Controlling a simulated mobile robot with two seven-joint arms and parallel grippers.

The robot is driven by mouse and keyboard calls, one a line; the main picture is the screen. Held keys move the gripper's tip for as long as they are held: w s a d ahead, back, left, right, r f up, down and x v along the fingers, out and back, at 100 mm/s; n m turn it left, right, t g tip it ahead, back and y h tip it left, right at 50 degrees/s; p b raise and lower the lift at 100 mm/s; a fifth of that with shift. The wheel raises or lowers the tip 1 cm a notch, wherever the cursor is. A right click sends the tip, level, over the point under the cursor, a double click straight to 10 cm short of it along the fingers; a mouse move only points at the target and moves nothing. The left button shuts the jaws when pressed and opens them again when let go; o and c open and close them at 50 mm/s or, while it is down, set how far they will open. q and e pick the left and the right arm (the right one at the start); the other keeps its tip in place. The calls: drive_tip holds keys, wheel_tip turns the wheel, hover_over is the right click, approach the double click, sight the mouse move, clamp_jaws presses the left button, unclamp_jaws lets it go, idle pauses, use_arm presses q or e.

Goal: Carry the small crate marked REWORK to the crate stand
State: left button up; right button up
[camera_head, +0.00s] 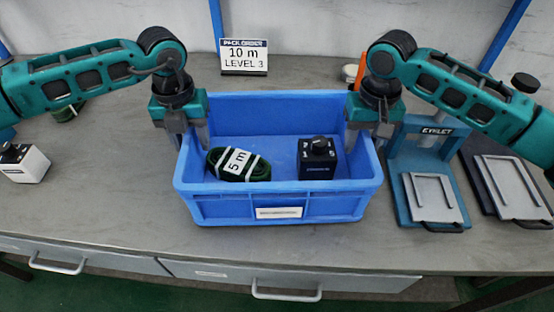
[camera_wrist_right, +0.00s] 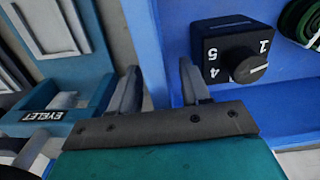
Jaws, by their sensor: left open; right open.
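A blue crate (camera_head: 230,207) stands on the grey bench, with a white label on its front wall too small to read. Inside lie a green cable coil (camera_head: 225,172) tagged "5 m" and a black box with a knob (camera_head: 317,160). My left gripper (camera_head: 190,138) is open at the crate's left side wall. My right gripper (camera_head: 374,136) is open at the right side wall. In the right wrist view, the right gripper's fingers (camera_wrist_right: 160,88) stand on either side of the crate wall (camera_wrist_right: 146,45). No crate stand can be made out.
A teal fixture marked "EYELET" (camera_head: 398,190) stands close right of the crate, with a dark plate fixture (camera_head: 500,185) beyond it. A white box (camera_head: 24,163) sits at far left.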

use_arm(q)
drive_tip(key=shift+f, duration=0.85)
use_arm(e)
drive_tip(key=shift+f, duration=0.85)
use_arm(q)
clamp_jaws()
use_arm(e)
clamp_jaws()
use_arm(q)
drive_tip(key=shift+r, duration=0.1)
use_arm(e)
drive_tip(key=shift+r, duration=0.1)
